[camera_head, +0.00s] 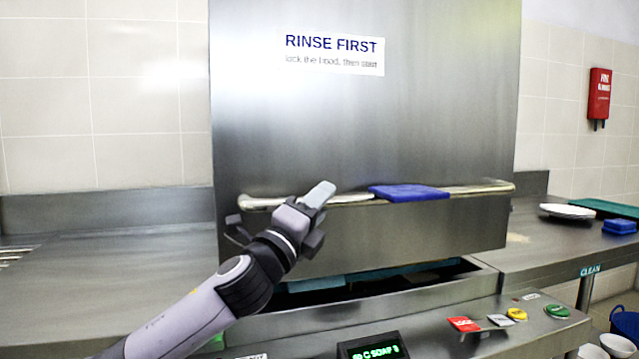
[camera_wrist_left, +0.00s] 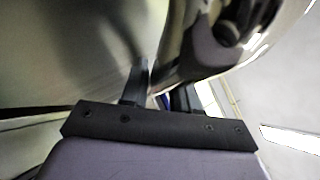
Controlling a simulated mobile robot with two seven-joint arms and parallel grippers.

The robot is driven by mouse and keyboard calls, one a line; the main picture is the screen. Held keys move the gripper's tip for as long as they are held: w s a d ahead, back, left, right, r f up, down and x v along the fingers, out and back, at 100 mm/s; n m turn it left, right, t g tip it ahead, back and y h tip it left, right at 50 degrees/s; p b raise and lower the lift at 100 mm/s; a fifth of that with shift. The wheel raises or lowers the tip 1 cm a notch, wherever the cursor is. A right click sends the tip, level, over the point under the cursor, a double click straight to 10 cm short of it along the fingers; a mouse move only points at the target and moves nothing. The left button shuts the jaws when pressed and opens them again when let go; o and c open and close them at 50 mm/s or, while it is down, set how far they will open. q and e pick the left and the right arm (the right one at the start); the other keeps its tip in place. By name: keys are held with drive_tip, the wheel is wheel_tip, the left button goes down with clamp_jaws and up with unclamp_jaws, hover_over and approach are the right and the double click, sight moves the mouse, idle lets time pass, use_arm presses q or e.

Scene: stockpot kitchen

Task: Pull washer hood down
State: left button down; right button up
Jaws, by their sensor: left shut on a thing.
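The washer hood (camera_head: 400,110) is a large steel box with a "RINSE FIRST" label (camera_head: 334,53). Its lower edge hangs above the washer opening, leaving a dark gap in which a teal rack edge (camera_head: 425,272) shows. A metal bar handle (camera_head: 482,189) runs across the hood front, with a blue pad (camera_head: 408,192) at its middle. My left gripper (camera_head: 314,203) is shut on the handle's left part. In the left wrist view the shiny handle (camera_wrist_left: 207,50) lies between the fingers (camera_wrist_left: 161,92). My right gripper is out of view.
Below the opening are a green display (camera_head: 374,350) and red, yellow and green controls (camera_head: 558,311). The right counter carries a white plate (camera_head: 567,211) and blue items (camera_head: 619,227). The left counter (camera_head: 120,270) is mostly clear. A red box (camera_head: 599,94) hangs on the wall.

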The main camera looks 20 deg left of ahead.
use_arm(q)
wheel_tip(320, 180, down, 7)
drive_tip(key=b, duration=0.3)
drive_tip(key=shift+r, duration=0.2)
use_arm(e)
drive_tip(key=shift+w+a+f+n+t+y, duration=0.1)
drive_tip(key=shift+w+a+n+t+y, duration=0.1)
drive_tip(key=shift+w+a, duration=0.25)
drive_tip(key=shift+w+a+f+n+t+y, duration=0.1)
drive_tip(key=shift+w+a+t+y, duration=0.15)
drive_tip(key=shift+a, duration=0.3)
use_arm(q)
drive_tip(key=shift+d+f, duration=0.1)
drive_tip(key=c, duration=0.9)
unclamp_jaws()
drive_tip(key=shift+c, duration=0.2)
drive_tip(key=v, duration=0.7)
